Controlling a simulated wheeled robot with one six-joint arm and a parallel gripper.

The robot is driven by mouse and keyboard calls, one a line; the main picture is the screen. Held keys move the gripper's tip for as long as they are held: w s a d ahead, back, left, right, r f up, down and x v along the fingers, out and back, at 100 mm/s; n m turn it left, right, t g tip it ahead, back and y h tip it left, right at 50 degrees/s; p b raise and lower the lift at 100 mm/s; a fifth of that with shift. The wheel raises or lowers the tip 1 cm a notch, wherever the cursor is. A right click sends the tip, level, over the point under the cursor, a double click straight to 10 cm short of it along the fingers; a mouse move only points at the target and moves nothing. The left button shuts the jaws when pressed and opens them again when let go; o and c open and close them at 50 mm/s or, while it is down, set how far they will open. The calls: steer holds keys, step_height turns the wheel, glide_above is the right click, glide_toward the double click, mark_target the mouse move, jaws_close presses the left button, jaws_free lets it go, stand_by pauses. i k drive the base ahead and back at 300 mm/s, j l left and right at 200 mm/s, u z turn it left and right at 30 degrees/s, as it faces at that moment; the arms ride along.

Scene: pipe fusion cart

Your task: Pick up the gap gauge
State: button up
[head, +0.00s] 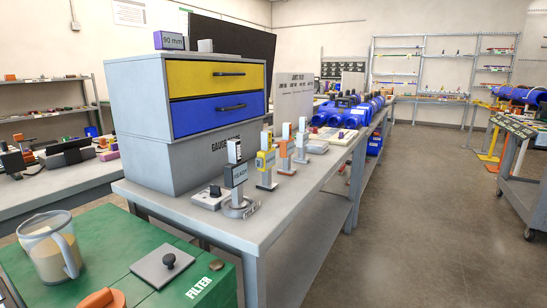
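Several small upright tools stand in a row along the front edge of the grey bench (280,216), beside the drawer cabinet. The nearest is a grey and black tool (236,176) with a white top and a dark lettered plate, on a round base. Behind it are a yellow tool (265,161), an orange one (284,156) and a white-topped one (302,141). Any of these could be the gap gauge; I cannot tell which from this distance. My gripper is not in view, and nothing shows being held.
A grey cabinet (145,110) with yellow and blue drawers stands on the bench. A green surface (130,250) in front holds a jug (50,246) and a knobbed plate (162,267). Open floor (420,215) lies right; a cart (520,180) stands at the far right.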

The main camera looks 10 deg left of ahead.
mark_target(287, 142)
steer(key=i+l+u, duration=0.35)
steer(key=i+l, duration=0.25)
steer(key=i+l+u, duration=0.15)
steer(key=i+l, duration=0.2)
steer(key=i+l+u, duration=0.35)
steer(key=i+l, duration=0.15)
steer(key=l, duration=0.3)
steer(key=i+l+u, duration=0.15)
steer(key=l, duration=0.3)
steer(key=i, duration=0.05)
